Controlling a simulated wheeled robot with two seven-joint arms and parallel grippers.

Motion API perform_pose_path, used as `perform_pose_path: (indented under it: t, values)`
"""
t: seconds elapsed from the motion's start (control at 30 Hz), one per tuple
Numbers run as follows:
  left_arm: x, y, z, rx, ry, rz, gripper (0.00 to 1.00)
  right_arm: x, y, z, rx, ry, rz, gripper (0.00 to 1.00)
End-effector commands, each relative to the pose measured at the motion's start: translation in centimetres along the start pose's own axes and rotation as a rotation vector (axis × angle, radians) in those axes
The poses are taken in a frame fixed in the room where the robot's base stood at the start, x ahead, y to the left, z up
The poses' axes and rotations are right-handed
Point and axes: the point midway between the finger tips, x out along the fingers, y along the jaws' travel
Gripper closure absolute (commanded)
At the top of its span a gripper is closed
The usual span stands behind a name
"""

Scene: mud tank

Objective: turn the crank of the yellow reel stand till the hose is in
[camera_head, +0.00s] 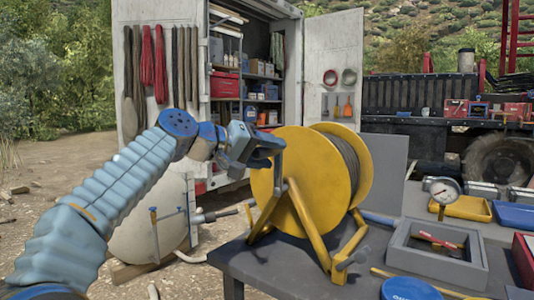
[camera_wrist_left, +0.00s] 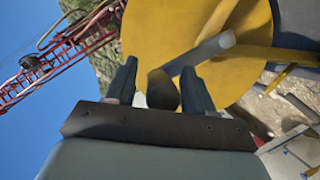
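The yellow reel stand (camera_head: 333,252) stands on the grey table, with a large yellow disc (camera_head: 308,165) on its near side. Dark hose (camera_head: 346,150) lies wound between the discs. The grey crank arm (camera_head: 278,172) rises from the hub towards my left gripper (camera_head: 270,148), at the disc's upper left. In the left wrist view the crank arm (camera_wrist_left: 198,54) runs to a dark knob (camera_wrist_left: 162,90) between the fingers of my left gripper (camera_wrist_left: 160,75). A narrow gap shows beside the knob at the left finger, so the fingers look open around it. The hose's free end is not clear. My right gripper is not in view.
A grey square tray (camera_head: 437,262) and a pressure gauge (camera_head: 442,190) stand right of the reel. A blue lid (camera_head: 410,289) is at the table's front. An open white cabinet (camera_head: 333,65) stands behind.

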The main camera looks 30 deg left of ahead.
Motion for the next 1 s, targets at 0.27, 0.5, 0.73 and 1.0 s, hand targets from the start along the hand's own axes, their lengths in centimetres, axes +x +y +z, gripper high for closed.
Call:
perform_pose_path:
  t: [0.27,0.5,0.73,1.0]
  values:
    - [-1.4,-0.1,-0.1,0.001,0.004,-0.001,0.47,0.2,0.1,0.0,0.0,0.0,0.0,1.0]
    - [-7.0,0.0,-0.1,0.001,0.007,0.0,0.47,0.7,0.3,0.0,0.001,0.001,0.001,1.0]
    - [-11.8,0.0,0.0,0.001,0.003,0.001,0.47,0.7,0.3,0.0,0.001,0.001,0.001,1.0]
    - [-13.8,0.0,0.0,0.001,0.0,0.0,0.47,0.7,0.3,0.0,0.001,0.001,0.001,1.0]
